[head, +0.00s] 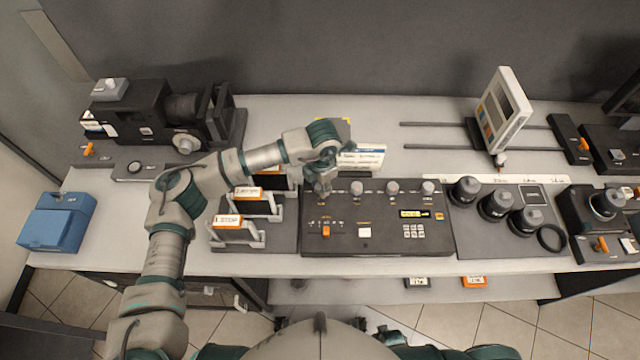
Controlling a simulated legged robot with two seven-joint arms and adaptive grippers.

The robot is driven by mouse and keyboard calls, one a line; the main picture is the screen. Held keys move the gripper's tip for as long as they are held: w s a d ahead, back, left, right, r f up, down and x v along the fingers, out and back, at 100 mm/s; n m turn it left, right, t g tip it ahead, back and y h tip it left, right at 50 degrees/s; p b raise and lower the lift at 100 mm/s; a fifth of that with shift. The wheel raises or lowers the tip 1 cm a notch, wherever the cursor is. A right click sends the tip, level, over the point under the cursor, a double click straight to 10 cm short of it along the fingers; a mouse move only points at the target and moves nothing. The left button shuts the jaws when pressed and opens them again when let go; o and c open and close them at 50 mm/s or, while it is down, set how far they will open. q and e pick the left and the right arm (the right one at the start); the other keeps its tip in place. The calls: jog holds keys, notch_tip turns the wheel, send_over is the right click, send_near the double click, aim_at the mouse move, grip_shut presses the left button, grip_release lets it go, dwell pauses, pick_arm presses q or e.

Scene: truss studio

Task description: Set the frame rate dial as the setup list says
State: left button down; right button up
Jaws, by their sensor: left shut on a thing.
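The dark control panel (380,243) lies on the bench in front of me. Three grey dials show in its back row: one left of middle (357,188), one in the middle (392,188) and one at the right (428,188). My left gripper (322,188) points down at the row's left end, shut on a dial there that it mostly hides. The dial labels are too small to read. A white card with a blue heading (370,158), likely the setup list, stands behind the panel, partly hidden by my left gripper. My right gripper is not in view.
Upright holders with orange-labelled cards (228,221) stand left of the panel, close to my left arm. Black lenses (496,206) sit on a mat to the right.

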pick_arm(q)
jog(key=shift+w+r, duration=0.1)
jog(key=c, duration=0.8)
grip_release()
jog(key=shift+r, duration=0.2)
jog(key=r, duration=1.1)
jog(key=shift+s+d+r, duration=0.15)
jog(key=shift+s+d, duration=0.05)
jog(key=shift+d, duration=0.05)
